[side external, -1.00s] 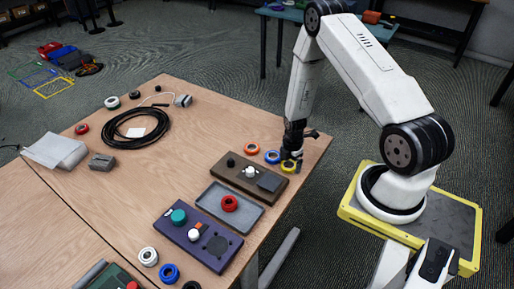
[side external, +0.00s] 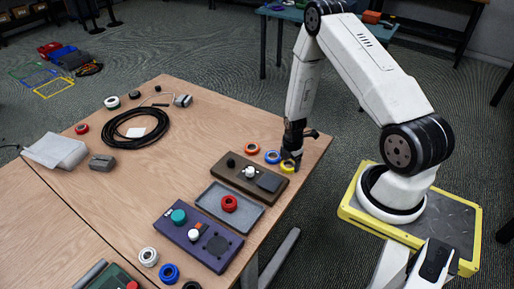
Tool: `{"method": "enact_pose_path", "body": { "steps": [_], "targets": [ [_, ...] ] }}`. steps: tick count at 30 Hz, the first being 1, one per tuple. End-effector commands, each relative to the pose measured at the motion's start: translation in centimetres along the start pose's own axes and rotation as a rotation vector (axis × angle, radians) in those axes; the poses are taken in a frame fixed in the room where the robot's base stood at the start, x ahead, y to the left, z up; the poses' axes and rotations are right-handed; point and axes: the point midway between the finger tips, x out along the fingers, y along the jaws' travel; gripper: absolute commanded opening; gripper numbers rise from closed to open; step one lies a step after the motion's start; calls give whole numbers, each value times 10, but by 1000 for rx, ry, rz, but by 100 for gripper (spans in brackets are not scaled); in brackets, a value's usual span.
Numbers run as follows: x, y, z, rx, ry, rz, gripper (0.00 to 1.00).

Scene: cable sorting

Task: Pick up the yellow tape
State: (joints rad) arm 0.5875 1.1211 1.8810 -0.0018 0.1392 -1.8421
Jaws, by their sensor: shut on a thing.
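The yellow tape (side external: 287,166) is a small ring at the right edge of the wooden table, beside the far right corner of the brown board. My gripper (side external: 292,158) is directly over it, pointing down, and is shut on the tape. The fingers hide part of the ring. I cannot tell whether the tape still touches the table.
A blue tape (side external: 272,157) and an orange tape (side external: 252,149) lie just left of my gripper. The brown board (side external: 240,176) with knobs is close in front. A grey tray (side external: 243,214) holds a red tape (side external: 229,203). A black cable coil (side external: 135,126) lies farther left.

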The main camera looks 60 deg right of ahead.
Motion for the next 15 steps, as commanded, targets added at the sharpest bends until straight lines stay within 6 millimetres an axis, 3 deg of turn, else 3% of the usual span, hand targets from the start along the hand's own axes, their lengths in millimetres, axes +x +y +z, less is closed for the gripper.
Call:
{"method": "enact_pose_path", "body": {
  "steps": [8,15],
  "targets": [
    [-11,1,0,0,0,1,21],
    [-35,-2,0,0,0,1,21]
  ]
}}
